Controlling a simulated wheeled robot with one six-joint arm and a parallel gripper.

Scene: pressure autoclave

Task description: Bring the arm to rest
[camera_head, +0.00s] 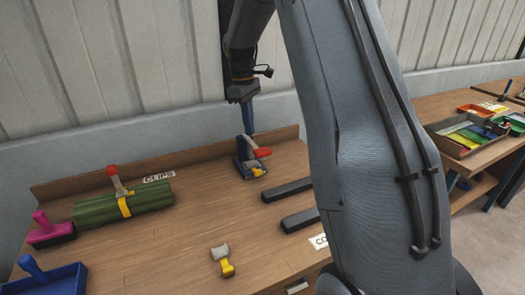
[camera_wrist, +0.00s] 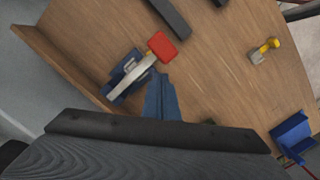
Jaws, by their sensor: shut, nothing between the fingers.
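My gripper (camera_head: 249,128) points down over the back of the wooden bench (camera_head: 185,237), with its slim blue fingers together and nothing between them. In the head view its tips appear right by a small blue device with a red-tipped lever (camera_head: 250,158); I cannot tell whether they touch it. In the wrist view the shut fingers (camera_wrist: 161,88) show beside the same blue device (camera_wrist: 130,75), whose pale lever ends in a red pad (camera_wrist: 162,46). My arm covers the right part of the bench in the head view.
A green ribbed roll (camera_head: 95,210) with a yellow band lies at the left, near a CLIPS label (camera_head: 158,177). Two dark bars (camera_head: 286,190) lie right of the device. A small yellow-and-grey piece (camera_head: 223,260) sits at the front. The bench's middle is clear; a raised back edge borders it.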

